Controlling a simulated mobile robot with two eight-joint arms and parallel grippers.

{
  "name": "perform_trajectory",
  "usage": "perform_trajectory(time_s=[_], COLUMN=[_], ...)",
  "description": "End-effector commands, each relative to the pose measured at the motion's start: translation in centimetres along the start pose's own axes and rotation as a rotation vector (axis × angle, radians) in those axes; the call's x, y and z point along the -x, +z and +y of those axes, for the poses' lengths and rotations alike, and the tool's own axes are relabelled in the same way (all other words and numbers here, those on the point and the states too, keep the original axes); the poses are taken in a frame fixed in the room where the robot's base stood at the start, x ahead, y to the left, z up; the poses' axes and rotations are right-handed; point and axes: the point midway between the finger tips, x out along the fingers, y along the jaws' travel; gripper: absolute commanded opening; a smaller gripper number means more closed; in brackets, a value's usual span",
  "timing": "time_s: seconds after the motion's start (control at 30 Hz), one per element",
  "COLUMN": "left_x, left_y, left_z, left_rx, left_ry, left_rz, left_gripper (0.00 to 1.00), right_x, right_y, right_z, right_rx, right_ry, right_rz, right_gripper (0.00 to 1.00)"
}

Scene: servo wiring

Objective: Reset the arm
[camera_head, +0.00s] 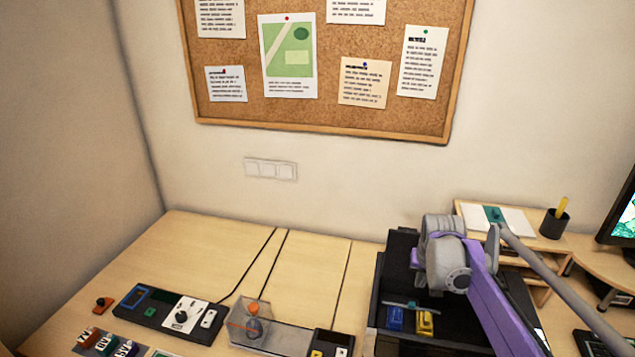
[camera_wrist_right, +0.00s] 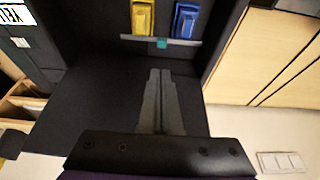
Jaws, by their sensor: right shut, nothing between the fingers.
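My right arm reaches in from the right in the head view over a black open box (camera_head: 402,242) on the desk. My right gripper (camera_wrist_right: 161,74) shows in the wrist view with its two grey fingers shut together and nothing between them. The fingers lie over a dark surface of the box, apart from the blocks. In the head view the fingertips are hidden behind my grey and purple wrist parts. Inside the box are a blue block (camera_head: 395,321) and a yellow block (camera_head: 425,324); a thin grey bar (camera_wrist_right: 135,38) with a teal middle lies beside them. My left gripper is not in view.
Left of the box stand a clear-covered device with an orange knob (camera_head: 253,309) and a dark control panel (camera_head: 150,312). Cables run to the wall. A wooden organiser (camera_head: 545,244), a pen cup (camera_head: 554,224) and a monitor (camera_head: 622,222) stand right. The back left desk is clear.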

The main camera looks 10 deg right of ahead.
Motion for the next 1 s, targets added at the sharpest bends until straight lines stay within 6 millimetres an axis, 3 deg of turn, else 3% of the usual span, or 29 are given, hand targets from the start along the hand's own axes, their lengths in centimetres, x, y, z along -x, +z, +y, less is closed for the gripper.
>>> perform_trajectory(time_s=[0.13, 0.27, 0.5, 0.7, 0.83, 1.0], left_x=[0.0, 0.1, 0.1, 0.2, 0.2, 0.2], left_y=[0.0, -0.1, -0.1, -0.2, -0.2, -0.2], left_z=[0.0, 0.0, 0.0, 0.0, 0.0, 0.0], left_rx=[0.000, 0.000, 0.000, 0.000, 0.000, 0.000], left_ry=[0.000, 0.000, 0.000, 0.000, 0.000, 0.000], left_rz=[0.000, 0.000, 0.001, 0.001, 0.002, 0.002], left_gripper=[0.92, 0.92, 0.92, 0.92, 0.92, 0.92], right_x=[0.8, 2.5, 4.7, 4.2, 3.5, 3.1], right_y=[1.6, 6.0, 18.0, 26.9, 30.4, 31.9], right_z=[-1.1, -3.6, -7.3, -8.0, -8.0, -7.9], right_rx=[0.027, 0.098, 0.272, 0.396, 0.443, 0.466], right_ry=[-0.011, -0.039, -0.110, -0.165, -0.188, -0.198], right_rz=[0.006, 0.023, 0.071, 0.109, 0.124, 0.132], right_gripper=[0.00, 0.00, 0.00, 0.00, 0.00, 0.00])
